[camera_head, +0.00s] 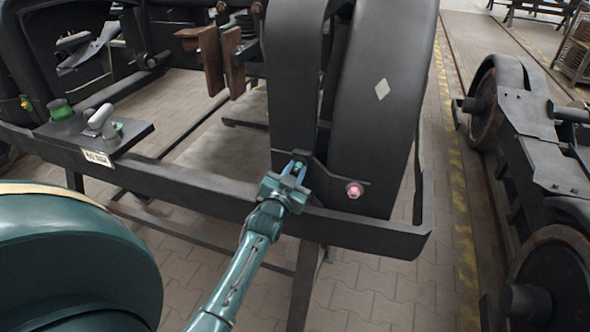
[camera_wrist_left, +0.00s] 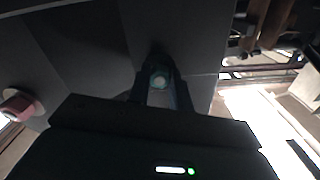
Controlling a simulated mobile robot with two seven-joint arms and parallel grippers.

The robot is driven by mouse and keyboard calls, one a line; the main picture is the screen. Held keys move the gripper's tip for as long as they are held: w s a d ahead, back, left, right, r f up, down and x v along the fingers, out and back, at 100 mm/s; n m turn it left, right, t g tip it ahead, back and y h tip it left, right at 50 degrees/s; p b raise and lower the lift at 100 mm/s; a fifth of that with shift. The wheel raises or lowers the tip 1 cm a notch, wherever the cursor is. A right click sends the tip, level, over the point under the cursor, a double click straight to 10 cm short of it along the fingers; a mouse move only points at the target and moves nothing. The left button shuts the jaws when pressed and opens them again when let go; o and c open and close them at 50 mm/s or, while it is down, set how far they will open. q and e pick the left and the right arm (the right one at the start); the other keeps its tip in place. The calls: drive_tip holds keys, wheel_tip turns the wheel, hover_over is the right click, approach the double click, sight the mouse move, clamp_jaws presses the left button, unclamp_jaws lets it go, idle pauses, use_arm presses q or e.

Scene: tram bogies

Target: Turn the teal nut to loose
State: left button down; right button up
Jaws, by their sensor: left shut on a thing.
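The teal nut (camera_head: 298,166) sits low on the dark bogie frame, left of a pink nut (camera_head: 354,190). My left gripper (camera_head: 293,172) reaches up to it from below, with its blue fingers on either side of the nut. In the left wrist view the teal nut (camera_wrist_left: 160,80) shows between the two dark fingertips (camera_wrist_left: 158,88), and the fingers are shut on it. The pink nut also shows at the left edge of the left wrist view (camera_wrist_left: 20,104). My right gripper is not in view.
A dark rail (camera_head: 200,187) runs across in front of the frame, below the nuts. A small shelf (camera_head: 130,138) on the left carries a green-based object (camera_head: 60,109) and a grey tool (camera_head: 100,122). Another bogie (camera_head: 520,130) stands at the right beyond a paved aisle with a yellow line.

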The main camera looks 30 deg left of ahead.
use_arm(q)
drive_tip(key=shift+n, duration=0.3)
drive_tip(key=c, duration=1.3)
unclamp_jaws()
drive_tip(key=shift+o, duration=0.2)
drive_tip(key=shift+s, duration=0.1)
